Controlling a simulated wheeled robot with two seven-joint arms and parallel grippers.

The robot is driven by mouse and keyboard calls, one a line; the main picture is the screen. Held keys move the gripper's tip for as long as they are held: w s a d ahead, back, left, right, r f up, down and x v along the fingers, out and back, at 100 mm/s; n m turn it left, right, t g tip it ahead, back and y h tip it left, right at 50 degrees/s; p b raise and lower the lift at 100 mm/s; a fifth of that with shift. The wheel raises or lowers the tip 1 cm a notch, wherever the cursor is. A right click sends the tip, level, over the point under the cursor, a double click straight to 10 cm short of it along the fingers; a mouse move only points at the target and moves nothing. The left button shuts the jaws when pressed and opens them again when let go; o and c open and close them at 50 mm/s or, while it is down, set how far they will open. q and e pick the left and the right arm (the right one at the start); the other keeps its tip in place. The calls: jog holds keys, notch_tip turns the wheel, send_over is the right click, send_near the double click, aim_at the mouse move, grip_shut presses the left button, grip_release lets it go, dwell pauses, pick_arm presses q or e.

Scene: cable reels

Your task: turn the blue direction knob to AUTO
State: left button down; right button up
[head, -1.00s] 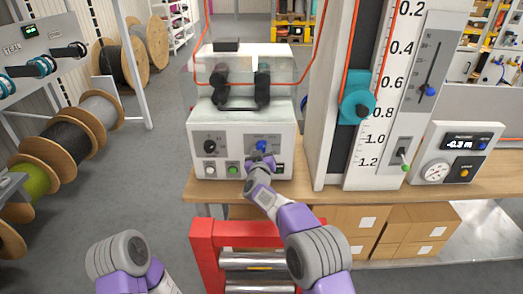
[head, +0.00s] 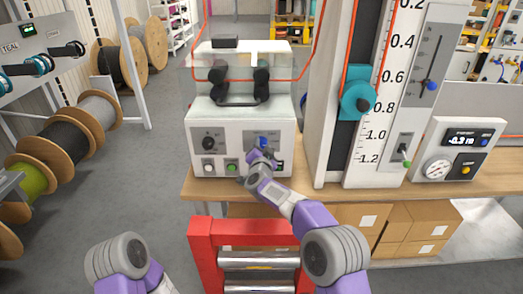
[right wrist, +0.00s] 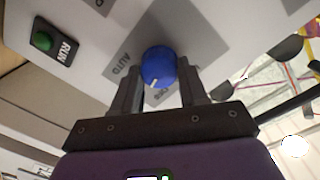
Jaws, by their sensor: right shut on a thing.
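The blue direction knob (head: 263,141) is on the front panel of the white machine (head: 242,112) on the bench. In the right wrist view the blue knob (right wrist: 158,66) sits between the two fingers of my right gripper (right wrist: 160,80), which is shut on it. A white pointer mark shows on the knob's lower left side. The word AUTO (right wrist: 120,63) is printed left of the knob; another label below it is partly hidden. In the head view my right gripper (head: 258,155) covers the panel just below the knob. My left gripper is out of view; only my left arm shows.
A black knob (head: 209,143) and a green RUN button (head: 232,167) are on the same panel. A tall scale column (head: 352,100) stands close on the right. A red roller frame (head: 203,255) is in front of the bench (head: 410,187).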

jog(key=m+b, duration=0.1)
jog(key=m, duration=0.2)
jog(key=m+b, duration=0.2)
jog(key=m, duration=0.2)
jog(key=shift+d+f+y+b, duration=0.1)
jog(key=shift+f+y+b, duration=0.1)
jog(key=shift+y+b, duration=0.15)
jog(key=shift+m+b, duration=0.3)
jog(key=shift+m, duration=1.6)
jog(key=o, duration=1.1)
jog(key=shift+c, duration=0.2)
jog(key=shift+r, duration=0.1)
jog(key=shift+s, duration=0.15)
